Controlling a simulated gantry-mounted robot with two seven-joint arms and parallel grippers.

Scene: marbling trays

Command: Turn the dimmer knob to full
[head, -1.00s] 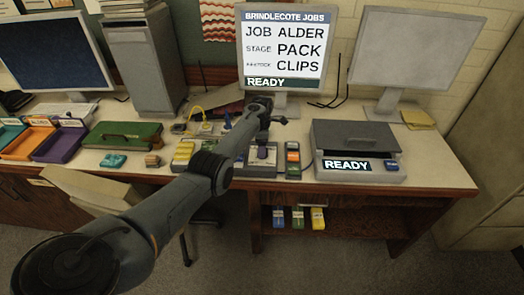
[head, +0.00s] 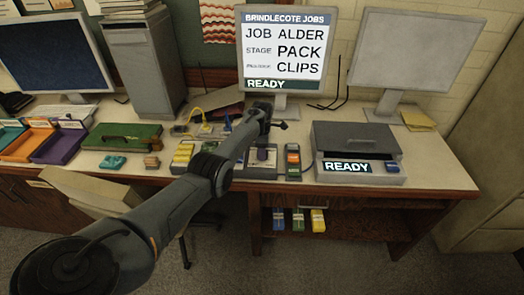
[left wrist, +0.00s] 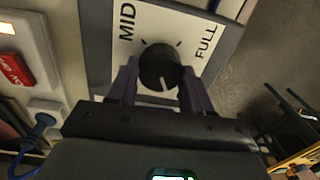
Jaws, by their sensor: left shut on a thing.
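The dimmer knob (left wrist: 158,66) is round and black, with a pale pointer line near its lower edge in the left wrist view. It sits on a white plate (left wrist: 190,22) with a dark border. MID is printed at the plate's upper left and FULL at its upper right. The pointer line is not aimed at either word in that view. My left gripper (left wrist: 160,84) is shut on the knob, one purple finger on each side. In the head view the left gripper (head: 264,158) is over the dimmer box, and it hides the knob. My right gripper is not in view.
A grey lidded box (head: 350,140) marked READY stands right of the dimmer. A small device with coloured buttons (head: 293,160) is close beside it. In the wrist view, a red switch (left wrist: 14,70) and blue plug (left wrist: 42,121) are nearby.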

